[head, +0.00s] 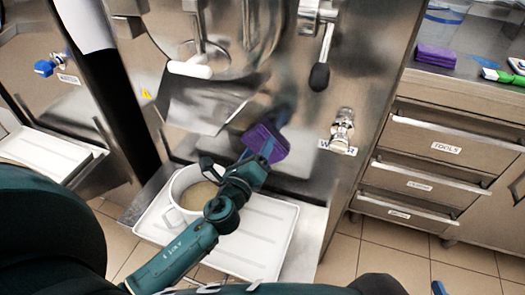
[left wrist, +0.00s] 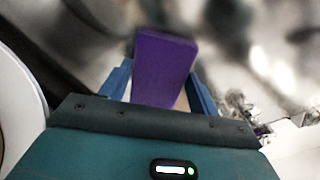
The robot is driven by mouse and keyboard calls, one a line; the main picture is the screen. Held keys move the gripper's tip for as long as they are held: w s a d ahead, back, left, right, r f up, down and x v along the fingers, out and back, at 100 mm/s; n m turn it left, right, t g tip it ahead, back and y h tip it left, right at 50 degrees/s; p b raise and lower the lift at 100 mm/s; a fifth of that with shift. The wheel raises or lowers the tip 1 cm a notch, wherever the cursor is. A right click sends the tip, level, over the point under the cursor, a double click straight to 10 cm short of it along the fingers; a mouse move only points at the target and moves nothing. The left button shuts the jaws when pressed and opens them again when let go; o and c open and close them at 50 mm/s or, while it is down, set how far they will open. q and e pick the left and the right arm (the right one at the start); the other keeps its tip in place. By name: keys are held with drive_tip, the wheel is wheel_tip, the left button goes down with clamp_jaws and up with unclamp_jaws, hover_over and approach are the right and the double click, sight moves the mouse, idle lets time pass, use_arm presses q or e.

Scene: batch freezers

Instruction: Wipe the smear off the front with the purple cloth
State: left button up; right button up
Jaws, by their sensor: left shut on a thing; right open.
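My left gripper (head: 264,156) is shut on the purple cloth (head: 268,138), a folded block held at the steel front (head: 205,105) of the freezer. In the left wrist view the cloth (left wrist: 163,65) stands out between the two blue fingers (left wrist: 160,88), with the blurred steel behind it. I cannot tell whether the cloth touches the steel. I cannot make out the smear for sure among the reflections; the cloth and gripper hide part of the front. A blue fingertip of my right gripper (head: 438,287) shows at the bottom right edge, low and empty.
A white pot (head: 180,190) stands on a white tray (head: 270,245) below the front, close to my left arm. A lever (head: 320,75), a white handle (head: 190,69) and a tap (head: 342,130) stick out. Drawers (head: 430,145) and a counter with another purple block (head: 436,56) are at right.

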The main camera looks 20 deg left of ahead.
use_arm(q)
drive_tip(key=shift+w+a+r, duration=0.15)
drive_tip(key=shift+a, duration=1.2)
drive_tip(key=shift+s, duration=0.4)
drive_tip(key=s, duration=0.3)
drive_tip(key=shift+s+d+f+b, duration=0.25)
drive_tip(key=shift+s+b, duration=0.05)
drive_tip(key=shift+b, duration=0.05)
drive_tip(key=shift+s+d+r, duration=0.1)
drive_tip(key=shift+s, duration=0.7)
drive_tip(key=shift+s, duration=0.15)
drive_tip(key=s+b, duration=0.1)
drive_tip(key=s, duration=0.1)
drive_tip(key=shift+s+d, duration=0.1)
drive_tip(key=shift+s, duration=0.3)
